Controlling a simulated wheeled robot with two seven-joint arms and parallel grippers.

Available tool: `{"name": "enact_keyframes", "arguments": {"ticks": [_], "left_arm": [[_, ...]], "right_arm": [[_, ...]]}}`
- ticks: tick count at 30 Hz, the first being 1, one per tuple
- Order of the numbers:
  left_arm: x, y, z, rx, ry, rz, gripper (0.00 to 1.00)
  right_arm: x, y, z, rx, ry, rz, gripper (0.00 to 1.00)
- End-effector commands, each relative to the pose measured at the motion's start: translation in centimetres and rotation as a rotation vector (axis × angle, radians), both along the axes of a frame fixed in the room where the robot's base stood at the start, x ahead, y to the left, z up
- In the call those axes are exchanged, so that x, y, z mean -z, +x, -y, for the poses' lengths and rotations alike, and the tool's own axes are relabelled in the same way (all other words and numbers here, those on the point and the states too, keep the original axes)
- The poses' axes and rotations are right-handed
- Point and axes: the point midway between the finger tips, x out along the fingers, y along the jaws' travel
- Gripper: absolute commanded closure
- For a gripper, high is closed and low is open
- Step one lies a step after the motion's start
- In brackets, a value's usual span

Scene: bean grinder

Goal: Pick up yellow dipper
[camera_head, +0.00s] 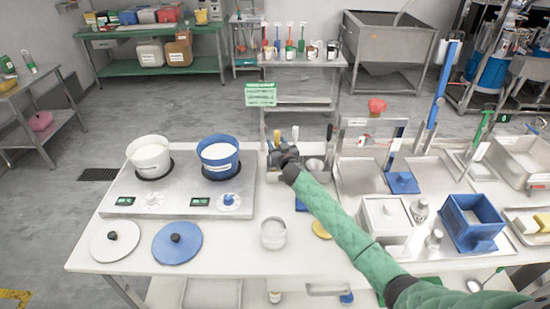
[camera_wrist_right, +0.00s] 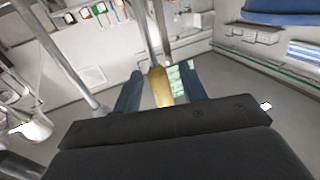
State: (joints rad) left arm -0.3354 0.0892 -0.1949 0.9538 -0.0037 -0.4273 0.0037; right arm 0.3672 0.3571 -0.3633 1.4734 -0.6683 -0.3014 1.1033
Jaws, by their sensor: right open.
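My right gripper (camera_head: 284,156) is at the back of the middle table, beyond the hot plates' right end. In the right wrist view its two dark blue fingers (camera_wrist_right: 157,82) stand apart. A yellow handle, which looks like the yellow dipper's (camera_wrist_right: 160,88), stands between them with a gap on either side. A metal rod runs up from it. My left gripper does not show.
A white pot (camera_head: 149,156) and a blue pot (camera_head: 219,160) stand on the hot plate unit (camera_head: 125,187) at left. Trays and containers crowd the right side.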

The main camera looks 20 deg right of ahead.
Motion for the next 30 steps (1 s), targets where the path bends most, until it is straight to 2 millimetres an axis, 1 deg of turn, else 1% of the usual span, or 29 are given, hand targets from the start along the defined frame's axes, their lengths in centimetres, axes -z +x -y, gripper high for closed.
{"name": "enact_keyframes", "arguments": {"ticks": [8,11,12,15,24,26,30], "left_arm": [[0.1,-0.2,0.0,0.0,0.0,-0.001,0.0],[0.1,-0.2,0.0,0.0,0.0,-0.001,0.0],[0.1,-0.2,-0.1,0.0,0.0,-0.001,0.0],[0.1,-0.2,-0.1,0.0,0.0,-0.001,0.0],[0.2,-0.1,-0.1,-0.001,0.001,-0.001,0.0],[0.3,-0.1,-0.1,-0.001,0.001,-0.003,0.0],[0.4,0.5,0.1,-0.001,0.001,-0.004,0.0]], "right_arm": [[0.0,0.3,0.0,0.0,0.0,0.0,0.58],[0.0,0.2,0.0,0.0,0.0,0.0,0.76],[0.0,0.2,0.0,0.0,0.0,0.0,0.84],[0.0,0.2,0.0,0.0,0.0,0.0,1.0],[-0.2,0.3,0.0,0.0,-0.001,0.002,1.0],[-0.6,0.3,0.1,0.001,-0.002,0.003,1.0],[-2.4,0.3,0.2,0.0,-0.003,0.005,1.0]]}}
